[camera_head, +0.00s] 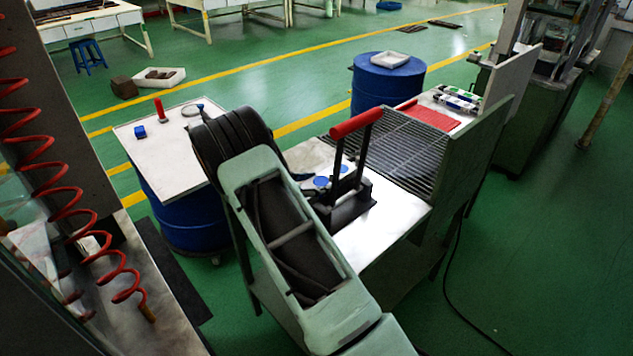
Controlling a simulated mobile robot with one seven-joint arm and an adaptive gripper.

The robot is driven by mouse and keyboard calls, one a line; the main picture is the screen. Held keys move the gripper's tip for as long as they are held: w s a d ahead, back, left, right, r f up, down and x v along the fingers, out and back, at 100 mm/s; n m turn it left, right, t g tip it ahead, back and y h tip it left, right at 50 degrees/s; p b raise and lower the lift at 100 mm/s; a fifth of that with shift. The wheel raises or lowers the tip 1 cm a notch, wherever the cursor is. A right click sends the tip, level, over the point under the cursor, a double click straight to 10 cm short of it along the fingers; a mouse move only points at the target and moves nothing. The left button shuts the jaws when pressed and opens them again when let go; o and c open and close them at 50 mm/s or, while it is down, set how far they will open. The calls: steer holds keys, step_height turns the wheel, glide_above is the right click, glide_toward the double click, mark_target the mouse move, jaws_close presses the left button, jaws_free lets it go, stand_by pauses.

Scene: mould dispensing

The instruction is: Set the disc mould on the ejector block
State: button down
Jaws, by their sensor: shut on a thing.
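My arm crosses the middle of the view, and its wrist hides most of my gripper (300,164). A dark part of the gripper shows just right of the arm. It is shut on what looks like the disc mould (322,183), a pale piece with blue round spots, partly hidden by the arm. Close to the mould stands a black fixture (347,207) with black uprights and a red crossbar handle, on the metal table (385,226). I take it for the ejector block, but cannot be sure. Whether the mould touches it cannot be told.
A blue drum with a white top (165,165) holds small items at left. Another blue drum (388,85) stands behind. A coiled red hose hangs left.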

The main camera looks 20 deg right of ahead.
steer(key=shift+r, duration=0.2)
steer(key=shift+f, duration=0.1)
steer(key=c, duration=0.9)
jaws_free()
steer(key=shift+f, duration=0.15)
steer(key=shift+a+r, duration=0.15)
steer(key=shift+r, duration=0.1)
steer(key=b+v, duration=0.1)
steer(key=v, duration=1.1)
steer(key=shift+s+f, duration=0.1)
